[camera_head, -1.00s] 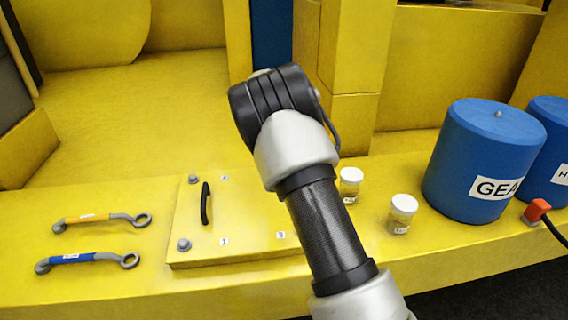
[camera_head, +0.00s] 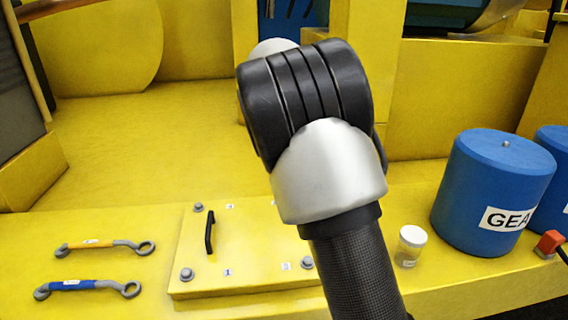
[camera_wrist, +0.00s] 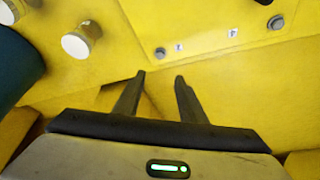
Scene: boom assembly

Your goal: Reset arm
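My gripper (camera_wrist: 159,78) shows in the wrist view with its two dark fingers apart and nothing between them. Beyond the fingertips is the yellow surface near the edge of a raised yellow plate (camera_wrist: 225,40). In the head view my arm (camera_head: 310,130) rises from the bottom and covers the middle of the picture. The gripper itself is hidden there behind the arm.
The yellow plate (camera_head: 248,240) has a black handle (camera_head: 210,232) and corner bolts. Two wrenches, orange-marked (camera_head: 105,246) and blue-marked (camera_head: 88,287), lie left. A white-lidded jar (camera_head: 410,246), a blue drum (camera_head: 494,190) and a red part (camera_head: 550,242) stand right.

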